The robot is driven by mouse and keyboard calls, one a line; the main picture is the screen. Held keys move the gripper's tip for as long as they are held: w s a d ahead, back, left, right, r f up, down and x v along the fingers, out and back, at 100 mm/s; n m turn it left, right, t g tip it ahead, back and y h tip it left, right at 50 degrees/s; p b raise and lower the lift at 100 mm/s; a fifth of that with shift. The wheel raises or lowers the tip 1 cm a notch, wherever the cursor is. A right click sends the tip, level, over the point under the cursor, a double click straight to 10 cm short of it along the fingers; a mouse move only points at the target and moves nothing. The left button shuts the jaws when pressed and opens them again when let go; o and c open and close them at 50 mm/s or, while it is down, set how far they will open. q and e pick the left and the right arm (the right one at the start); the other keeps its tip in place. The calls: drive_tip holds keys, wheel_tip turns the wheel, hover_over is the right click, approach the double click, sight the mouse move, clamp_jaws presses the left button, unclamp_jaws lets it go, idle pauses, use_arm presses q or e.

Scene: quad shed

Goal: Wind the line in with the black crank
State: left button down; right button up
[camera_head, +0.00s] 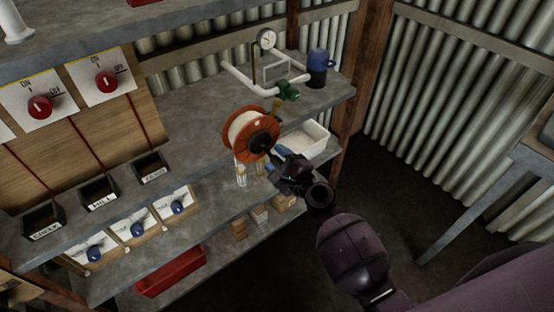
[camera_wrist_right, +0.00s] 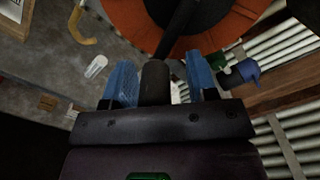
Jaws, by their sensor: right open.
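An orange reel (camera_head: 235,135) wound with pale line stands at the front edge of the middle shelf, and its rim also shows in the right wrist view (camera_wrist_right: 125,18). The black crank (camera_head: 267,147) sticks out from the reel's face towards my right gripper (camera_head: 276,164). In the right wrist view the crank's dark handle (camera_wrist_right: 155,85) lies between the blue fingers of my right gripper (camera_wrist_right: 160,82), with a gap on both sides. The right gripper is open around the handle. My left gripper is not in view.
A white bin (camera_head: 308,140) stands just right of the reel. A pressure gauge (camera_head: 267,39), white pipes with a green valve (camera_head: 288,91) and a blue mug (camera_head: 318,66) are behind. Small boxes (camera_head: 260,215) and a red tray (camera_head: 170,272) lie lower.

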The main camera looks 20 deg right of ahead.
drive_tip(key=shift+s, duration=0.1)
drive_tip(key=b+v, duration=0.1)
drive_tip(key=v, duration=0.9)
drive_tip(key=shift+s+d, duration=0.15)
drive_tip(key=shift+s, duration=0.15)
drive_tip(key=shift+c, duration=0.5)
